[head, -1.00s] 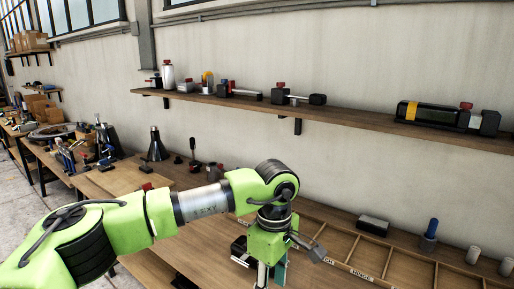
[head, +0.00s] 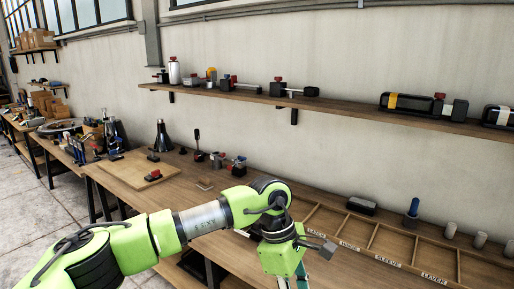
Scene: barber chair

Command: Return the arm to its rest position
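My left arm, green with a silver section (head: 200,219), reaches in from the lower left over the workbench (head: 232,252). Its wrist is bent down above the bench in front of the compartment tray. My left gripper (head: 302,270) is at the bottom of the view, beside the tray's left end. A grey plate-like part sticks out to its right. Its fingertips are hidden or cut off, so I cannot tell whether it is open or holds anything. My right gripper is not in view.
A labelled wooden compartment tray (head: 383,259) lies right of the gripper. Behind it stand a dark block (head: 361,206), a blue-topped peg (head: 412,211) and grey cylinders (head: 450,230). A board (head: 137,172) lies further left. A wall shelf (head: 330,104) holds several tools.

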